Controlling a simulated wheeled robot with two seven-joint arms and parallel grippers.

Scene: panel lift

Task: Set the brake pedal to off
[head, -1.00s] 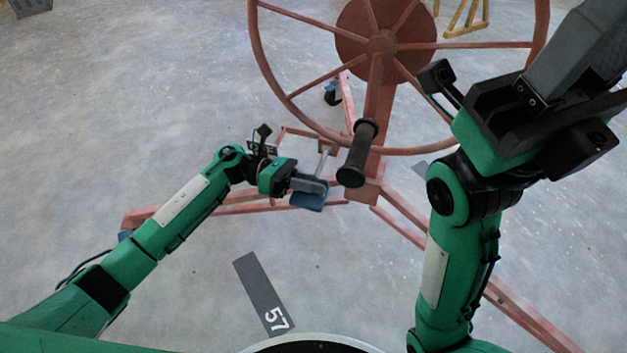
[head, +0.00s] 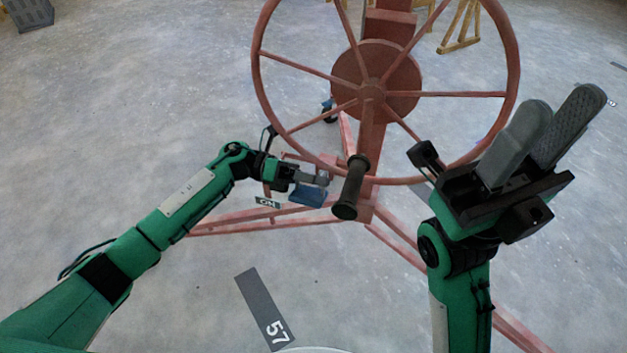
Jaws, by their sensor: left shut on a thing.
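The brake pedal (head: 308,197) is a blue plate low on the red panel lift, left of its post. My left gripper (head: 322,180) is at the pedal, its grey fingers just above the blue plate and shut on it. The fingers hide part of the pedal and its arm. A small dark sign (head: 267,202) left of the pedal has white letters that look like "ON". My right gripper (head: 545,120) is raised to the right of the wheel, its two grey fingers apart with nothing between them.
The lift's large red wheel (head: 388,183) with a black crank handle (head: 352,187) stands close to the right of my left gripper. Red legs (head: 260,222) spread over the grey floor. A floor mark "57" (head: 262,308) lies in front. The floor at left is clear.

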